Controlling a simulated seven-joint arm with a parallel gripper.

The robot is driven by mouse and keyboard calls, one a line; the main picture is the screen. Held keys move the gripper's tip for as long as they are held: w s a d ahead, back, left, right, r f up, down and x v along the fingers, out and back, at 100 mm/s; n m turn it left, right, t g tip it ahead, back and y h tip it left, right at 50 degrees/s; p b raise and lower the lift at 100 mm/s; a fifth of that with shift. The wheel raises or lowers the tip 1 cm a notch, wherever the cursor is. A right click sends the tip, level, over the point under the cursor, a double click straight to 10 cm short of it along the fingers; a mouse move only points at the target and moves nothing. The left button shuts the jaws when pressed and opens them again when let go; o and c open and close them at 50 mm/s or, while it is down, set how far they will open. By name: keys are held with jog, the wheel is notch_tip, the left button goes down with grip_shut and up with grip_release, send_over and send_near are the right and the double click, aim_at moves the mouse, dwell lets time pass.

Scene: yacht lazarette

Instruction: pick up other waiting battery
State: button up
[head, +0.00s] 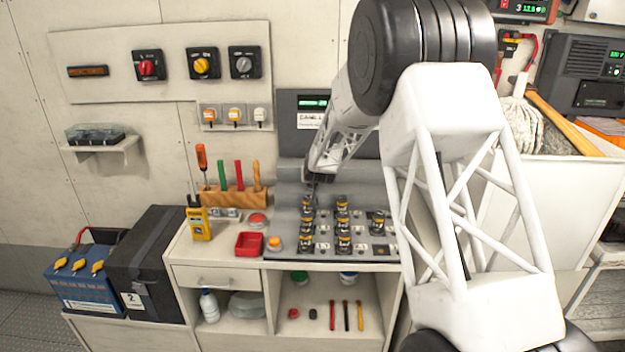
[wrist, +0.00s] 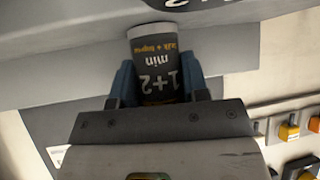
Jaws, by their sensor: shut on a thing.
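My gripper (head: 313,181) is at the back left of the grey charging rack (head: 362,256), above the left column of batteries. In the wrist view, my gripper (wrist: 158,82) has its blue fingers shut on the sides of a dark grey cylindrical battery (wrist: 161,91) with a pale end and printed "1+2 min". Several black batteries with orange bands stand on the rack: a left column (head: 306,229), a middle column (head: 343,228) and one alone at the right (head: 377,221). I cannot tell whether the held battery touches the rack.
A red tray (head: 249,244), an orange-topped button (head: 275,243) and a yellow meter (head: 198,223) sit left of the rack. Behind them is a wooden tool block (head: 232,198) with upright tools. A grey panel with a green display (head: 313,103) rises behind the rack.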

jog(key=shift+r, duration=0.15)
jog(key=shift+s+r, duration=0.1)
jog(key=shift+r, duration=1.55)
jog(key=s+d+r, duration=0.1)
jog(key=s+d, duration=0.2)
jog(key=s, duration=1.2)
jog(key=shift+s+d+r, duration=0.2)
jog(key=shift+s, duration=0.05)
